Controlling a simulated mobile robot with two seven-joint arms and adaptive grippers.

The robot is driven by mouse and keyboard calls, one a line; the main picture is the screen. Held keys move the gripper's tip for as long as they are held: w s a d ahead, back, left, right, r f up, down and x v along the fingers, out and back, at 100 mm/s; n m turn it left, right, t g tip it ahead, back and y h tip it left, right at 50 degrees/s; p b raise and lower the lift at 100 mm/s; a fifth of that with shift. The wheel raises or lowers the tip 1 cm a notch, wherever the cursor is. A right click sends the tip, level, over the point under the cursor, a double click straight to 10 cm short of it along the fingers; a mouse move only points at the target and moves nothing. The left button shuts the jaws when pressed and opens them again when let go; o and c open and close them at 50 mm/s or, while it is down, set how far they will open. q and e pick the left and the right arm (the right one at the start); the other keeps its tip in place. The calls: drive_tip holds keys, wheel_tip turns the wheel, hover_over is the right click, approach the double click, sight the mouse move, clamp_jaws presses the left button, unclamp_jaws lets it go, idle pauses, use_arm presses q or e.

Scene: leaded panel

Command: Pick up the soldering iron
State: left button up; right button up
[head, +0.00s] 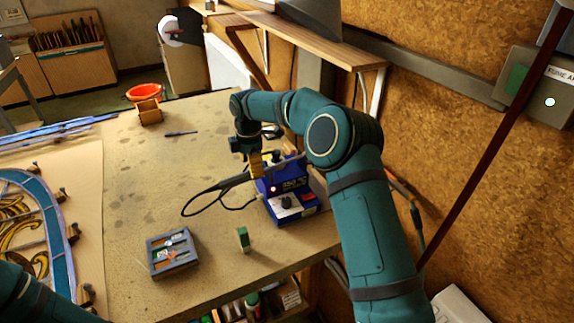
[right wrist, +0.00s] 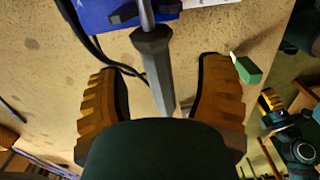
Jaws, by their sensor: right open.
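The soldering iron (head: 226,183), with a dark faceted handle and a metal shaft, leans out from the blue soldering station (head: 290,200). Its black cord loops onto the bench. My right gripper (head: 257,170) is at the station in the head view, beside the handle. In the right wrist view its two orange ridged fingers (right wrist: 160,98) are open, with the iron's handle (right wrist: 153,62) between them and gaps showing on both sides. My left gripper (right wrist: 270,102) shows small at the right edge of the right wrist view; its fingers are too small to judge.
A grey compartment tray (head: 176,270) lies at the bench's front. A leaded panel (head: 38,245) is at left. A screwdriver (head: 181,133) and wooden block (head: 150,115) lie farther back. The bench (head: 140,190) middle is clear.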

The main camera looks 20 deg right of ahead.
drive_tip(key=f, duration=0.5)
drive_tip(key=shift+w+f, duration=0.1)
drive_tip(key=shift+w, duration=0.15)
clamp_jaws()
